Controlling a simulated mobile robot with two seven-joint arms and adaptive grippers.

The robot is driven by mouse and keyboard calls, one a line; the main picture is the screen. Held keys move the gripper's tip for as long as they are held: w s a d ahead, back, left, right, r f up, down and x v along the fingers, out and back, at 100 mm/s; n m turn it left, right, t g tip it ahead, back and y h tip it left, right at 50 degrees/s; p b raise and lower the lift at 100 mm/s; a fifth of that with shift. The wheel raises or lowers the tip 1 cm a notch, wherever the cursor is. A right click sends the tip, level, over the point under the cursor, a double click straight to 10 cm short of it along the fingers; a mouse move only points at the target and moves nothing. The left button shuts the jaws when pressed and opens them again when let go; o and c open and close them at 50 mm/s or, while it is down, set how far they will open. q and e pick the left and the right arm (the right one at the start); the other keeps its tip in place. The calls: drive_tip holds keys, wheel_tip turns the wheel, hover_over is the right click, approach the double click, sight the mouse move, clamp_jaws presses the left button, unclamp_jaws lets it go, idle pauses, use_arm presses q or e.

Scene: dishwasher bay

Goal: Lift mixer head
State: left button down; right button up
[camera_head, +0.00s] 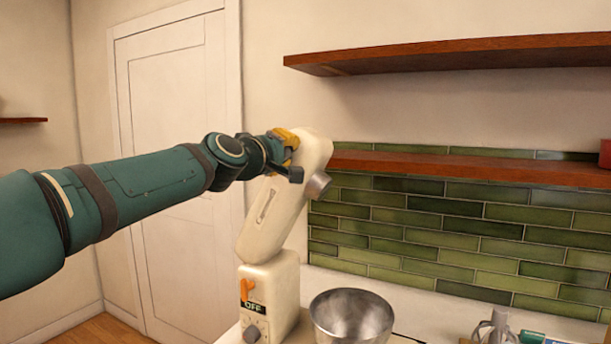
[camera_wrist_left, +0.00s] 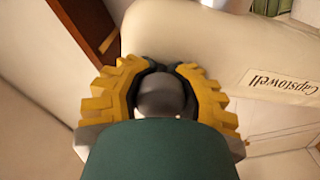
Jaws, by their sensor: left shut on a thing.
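The mixer head (camera_head: 285,208) is cream-coloured and tilted steeply up from the mixer's base (camera_head: 270,290). It also shows in the left wrist view (camera_wrist_left: 245,55), with lettering on its side. My left gripper (camera_head: 287,140) is at the upper end of the head. In the left wrist view its yellow fingers (camera_wrist_left: 163,92) are shut around a dark rounded part, which looks like a knob on the head. The gripped part is mostly hidden by the gripper in the head view. My right gripper is not in view.
A metal bowl (camera_head: 352,316) stands right of the mixer's base on the counter. Wooden shelves (camera_head: 450,52) are on the wall to the right. A closed white door (camera_head: 175,90) is behind my left arm. Small items (camera_head: 500,325) lie at the lower right.

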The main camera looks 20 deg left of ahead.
use_arm(q)
drive_tip(key=a+r+n+b, duration=0.1)
drive_tip(key=a+n, duration=0.1)
drive_tip(key=a, duration=0.4)
drive_tip(key=shift+r+b, duration=0.25)
drive_tip(key=shift+b, duration=0.1)
drive_tip(key=c, duration=0.5)
unclamp_jaws()
drive_tip(key=shift+s, duration=0.15)
drive_tip(key=shift+d, duration=0.1)
drive_tip(key=s, duration=1.1)
drive_tip(key=shift+s+a, duration=0.2)
drive_tip(key=shift+s, duration=0.2)
